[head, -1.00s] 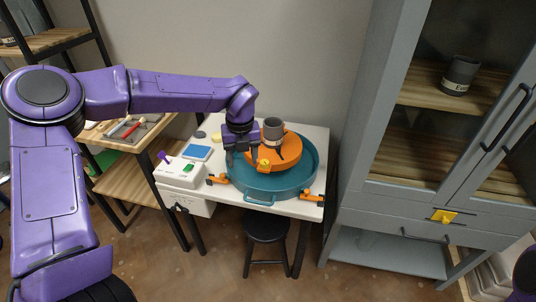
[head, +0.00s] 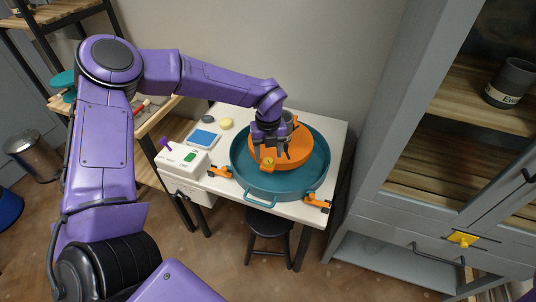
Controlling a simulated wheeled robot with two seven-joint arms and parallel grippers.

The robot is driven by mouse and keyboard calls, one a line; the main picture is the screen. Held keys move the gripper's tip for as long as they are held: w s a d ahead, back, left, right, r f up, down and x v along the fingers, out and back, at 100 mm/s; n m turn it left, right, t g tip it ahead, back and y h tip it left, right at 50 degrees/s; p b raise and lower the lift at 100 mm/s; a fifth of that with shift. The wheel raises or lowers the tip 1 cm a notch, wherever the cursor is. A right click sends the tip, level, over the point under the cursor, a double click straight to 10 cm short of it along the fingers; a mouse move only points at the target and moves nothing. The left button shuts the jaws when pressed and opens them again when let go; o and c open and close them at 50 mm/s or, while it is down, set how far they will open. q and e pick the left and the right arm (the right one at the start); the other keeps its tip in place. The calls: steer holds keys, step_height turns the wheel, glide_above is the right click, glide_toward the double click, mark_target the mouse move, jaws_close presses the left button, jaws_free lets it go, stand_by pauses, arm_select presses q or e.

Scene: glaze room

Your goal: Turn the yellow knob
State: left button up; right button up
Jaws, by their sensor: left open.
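A small yellow knob (head: 268,162) sits at the front of the orange round plate (head: 300,160), inside the teal basin (head: 262,185). My left gripper (head: 271,152) is open above the orange plate, with its fingers pointing down just behind or over this knob. I cannot tell whether they touch it. A grey cup (head: 290,118) on the plate is partly hidden behind the gripper. My right gripper is not in view.
Left of the basin is a white control box (head: 182,162) with a purple lever and green switch. A blue pad (head: 203,139) and yellow sponge (head: 226,124) lie behind it. Orange clamps (head: 316,202) stand at the table's front. A black stool (head: 268,224) is below.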

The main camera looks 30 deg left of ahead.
mark_target(268, 160)
arm_select(q)
step_height(268, 160, down, 3)
steer(key=shift+w+r, duration=0.15)
steer(key=shift+f, duration=0.25)
steer(key=c, duration=1)
steer(key=shift+c, duration=0.2)
